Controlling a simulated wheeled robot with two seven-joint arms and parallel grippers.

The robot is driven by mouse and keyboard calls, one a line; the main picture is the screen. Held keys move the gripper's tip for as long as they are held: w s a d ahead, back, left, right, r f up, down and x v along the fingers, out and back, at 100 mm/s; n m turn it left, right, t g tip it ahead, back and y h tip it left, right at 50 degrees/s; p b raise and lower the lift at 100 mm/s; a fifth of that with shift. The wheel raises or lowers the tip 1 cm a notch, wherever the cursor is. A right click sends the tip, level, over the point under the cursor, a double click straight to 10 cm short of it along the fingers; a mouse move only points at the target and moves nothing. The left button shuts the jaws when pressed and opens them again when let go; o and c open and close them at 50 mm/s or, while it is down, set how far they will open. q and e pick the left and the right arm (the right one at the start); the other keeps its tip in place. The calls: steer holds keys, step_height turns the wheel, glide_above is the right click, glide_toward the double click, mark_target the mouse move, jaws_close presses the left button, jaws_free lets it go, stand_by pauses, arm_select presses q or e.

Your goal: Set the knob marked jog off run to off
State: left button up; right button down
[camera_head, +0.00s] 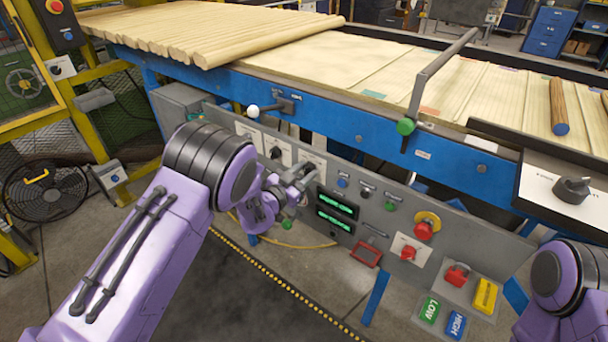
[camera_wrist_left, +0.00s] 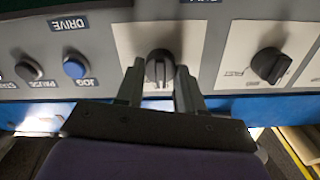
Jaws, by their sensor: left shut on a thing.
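A black knob (camera_wrist_left: 159,68) on a white plate is between the two fingers of my left gripper (camera_wrist_left: 158,88) in the left wrist view. The fingers are shut on its sides, and its ridge is roughly in line with the fingers. Its markings are covered or too blurred to read, so I cannot tell its setting. In the head view my left gripper (camera_head: 298,178) reaches the rightmost of three white knob plates (camera_head: 318,160) on the grey panel, and hides most of that knob. My right gripper is out of view; only part of that arm shows.
A blue button (camera_wrist_left: 75,67) and a black button (camera_wrist_left: 28,70) lie left of the held knob in the wrist view. Another black knob (camera_wrist_left: 270,64) is close on its right. Green displays (camera_head: 337,208) and a red emergency button (camera_head: 424,229) are further right on the panel.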

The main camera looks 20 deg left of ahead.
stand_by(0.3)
arm_select(q)
steer(key=o, duration=1)
steer(key=shift+o, duration=0.2)
steer(key=shift+s, duration=0.1)
steer(key=b+v, duration=0.1)
steer(key=v, duration=0.9)
steer(key=shift+s, duration=0.2)
steer(key=shift+a, duration=0.1)
steer(key=s+a+f+n+g+y+p, duration=0.1)
steer(key=s+a+f+n+g+y, duration=0.3)
steer(key=s+f, duration=0.3)
steer(key=s+a+f+n+g+y+p, duration=0.1)
steer(key=s+a+f+n+g+y, duration=0.2)
steer(key=s+f+n, duration=0.35)
steer(key=s+f+n+g+y+p, duration=0.1)
steer(key=s+f+g, duration=0.2)
steer(key=s, duration=0.8)
steer(key=s+f+n+g+y+p, duration=0.1)
steer(key=s+f, duration=0.4)
steer(key=s, duration=0.6)
steer(key=n+g, duration=0.1)
steer(key=g, duration=0.1)
steer(key=shift+s+g+y+p, duration=0.3)
steer(key=shift+g, duration=0.1)
